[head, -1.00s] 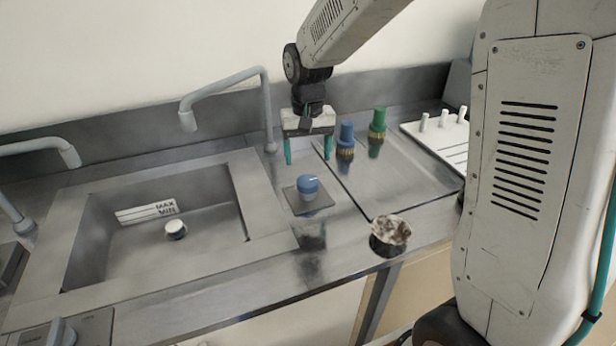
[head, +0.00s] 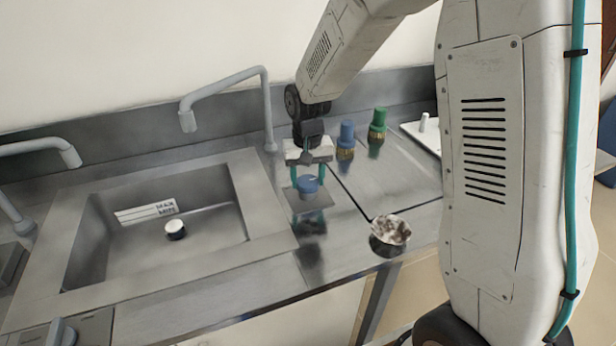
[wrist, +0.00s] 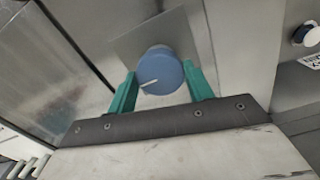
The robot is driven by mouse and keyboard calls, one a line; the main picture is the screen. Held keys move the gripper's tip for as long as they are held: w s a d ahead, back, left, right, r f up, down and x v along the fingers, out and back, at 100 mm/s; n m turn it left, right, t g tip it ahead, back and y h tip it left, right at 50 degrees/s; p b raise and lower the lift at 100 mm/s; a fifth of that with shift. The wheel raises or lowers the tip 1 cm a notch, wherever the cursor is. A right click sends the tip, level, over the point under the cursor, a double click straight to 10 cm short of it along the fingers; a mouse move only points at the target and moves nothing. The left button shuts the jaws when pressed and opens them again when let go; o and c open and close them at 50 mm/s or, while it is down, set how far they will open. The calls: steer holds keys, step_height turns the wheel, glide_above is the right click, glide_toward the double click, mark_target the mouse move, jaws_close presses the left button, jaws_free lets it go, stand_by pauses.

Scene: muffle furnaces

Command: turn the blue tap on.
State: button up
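The blue tap (head: 307,184) is a round knob with a white pointer line, on a square grey plate (head: 318,202) set in the counter right of the sink. It also shows in the wrist view (wrist: 160,72), its line pointing to the lower left there. My gripper (head: 307,182) is down at the tap, with one teal finger on each side of it. In the wrist view the fingers (wrist: 160,88) stand apart around the knob's near part. Small gaps seem to show beside the knob; I cannot tell whether either finger touches it.
The sink (head: 165,235) with a grey spout (head: 225,92) lies left. A blue fitting (head: 346,140) and a green fitting (head: 378,125) stand behind right. A white rack (head: 424,135) is at the right.

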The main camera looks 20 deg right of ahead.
mark_target(308, 181)
steer(key=shift+c, duration=0.9)
steer(key=shift+n, duration=3.4)
steer(key=o, duration=1)
steer(key=shift+c, duration=0.2)
step_height(308, 181, up, 8)
steer(key=shift+f, duration=0.1)
